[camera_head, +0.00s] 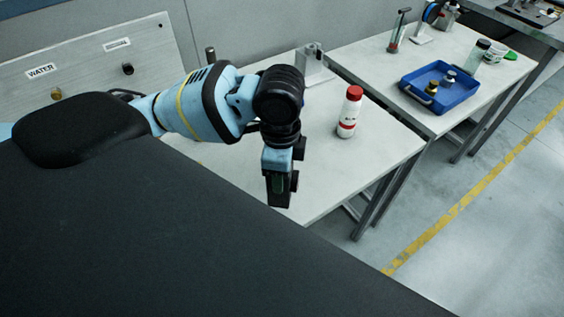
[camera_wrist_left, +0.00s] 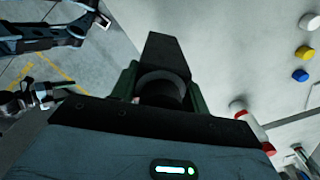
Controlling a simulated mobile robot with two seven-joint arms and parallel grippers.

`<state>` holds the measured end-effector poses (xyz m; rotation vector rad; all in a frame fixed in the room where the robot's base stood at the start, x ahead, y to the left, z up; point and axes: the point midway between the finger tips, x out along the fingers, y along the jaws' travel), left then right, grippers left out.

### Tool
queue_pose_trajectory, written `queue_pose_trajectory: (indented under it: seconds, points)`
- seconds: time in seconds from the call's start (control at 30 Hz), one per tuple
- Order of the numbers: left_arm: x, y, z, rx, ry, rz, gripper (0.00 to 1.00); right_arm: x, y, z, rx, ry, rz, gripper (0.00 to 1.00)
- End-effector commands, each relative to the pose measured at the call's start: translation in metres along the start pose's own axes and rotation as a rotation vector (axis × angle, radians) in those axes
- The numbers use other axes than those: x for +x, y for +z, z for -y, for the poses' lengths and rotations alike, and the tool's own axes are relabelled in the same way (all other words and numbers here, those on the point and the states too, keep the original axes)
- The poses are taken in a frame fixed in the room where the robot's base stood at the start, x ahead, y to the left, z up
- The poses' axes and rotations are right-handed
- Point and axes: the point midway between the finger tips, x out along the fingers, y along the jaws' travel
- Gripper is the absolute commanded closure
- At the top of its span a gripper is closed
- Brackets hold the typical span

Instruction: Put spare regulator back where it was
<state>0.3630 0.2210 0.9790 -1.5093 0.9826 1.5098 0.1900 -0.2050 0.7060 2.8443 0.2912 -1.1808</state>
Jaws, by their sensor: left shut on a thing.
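My left gripper (camera_head: 279,190) points down in the head view, above the near table's front edge. Its left wrist view shows the fingers (camera_wrist_left: 160,90) shut on a dark round part (camera_wrist_left: 162,85) with a grey rim. Most of this part is hidden by the gripper, so I cannot tell for sure that it is the spare regulator. In the blue tray (camera_head: 452,103) on the far table stand a brass-coloured fitting (camera_head: 432,87) and a small pale-topped fitting (camera_head: 448,78).
A red-capped white bottle (camera_head: 350,112) stands on the near table (camera_head: 318,165), right of my left gripper. A metal stand (camera_head: 314,66) is behind. A panel labelled WATER (camera_head: 82,62) stands at the left. The table between gripper and bottle is clear.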

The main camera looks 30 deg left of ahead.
Motion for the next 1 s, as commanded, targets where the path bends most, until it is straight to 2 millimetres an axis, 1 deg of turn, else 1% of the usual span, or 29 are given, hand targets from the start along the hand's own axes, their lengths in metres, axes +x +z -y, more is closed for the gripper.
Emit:
queue_pose_trajectory:
  seconds: [0.1, 0.6, 0.7, 0.8, 0.9, 1.0]
  points:
    - [0.001, 0.003, -0.003, 0.224, -0.002, -0.002, 0.9, 0.0, -0.002, 0.0, 0.0, 0.001, -0.005, 0.29]
    - [0.009, 0.013, -0.014, 1.187, -0.004, 0.001, 0.9, 0.0, -0.008, 0.001, 0.006, 0.003, -0.015, 0.29]
    - [0.01, 0.015, -0.016, 1.345, -0.003, 0.001, 0.9, 0.0, -0.009, 0.001, 0.006, 0.004, -0.016, 0.29]
    - [0.011, 0.016, -0.017, 1.466, -0.004, 0.001, 0.9, 0.0, -0.009, 0.0, 0.006, 0.004, -0.017, 0.29]
    - [0.011, 0.017, -0.018, 1.546, -0.004, 0.002, 0.9, 0.0, -0.009, 0.0, 0.005, 0.004, -0.018, 0.29]
    - [0.012, 0.018, -0.018, 1.586, -0.004, 0.002, 0.9, 0.0, -0.009, 0.0, 0.005, 0.004, -0.018, 0.29]
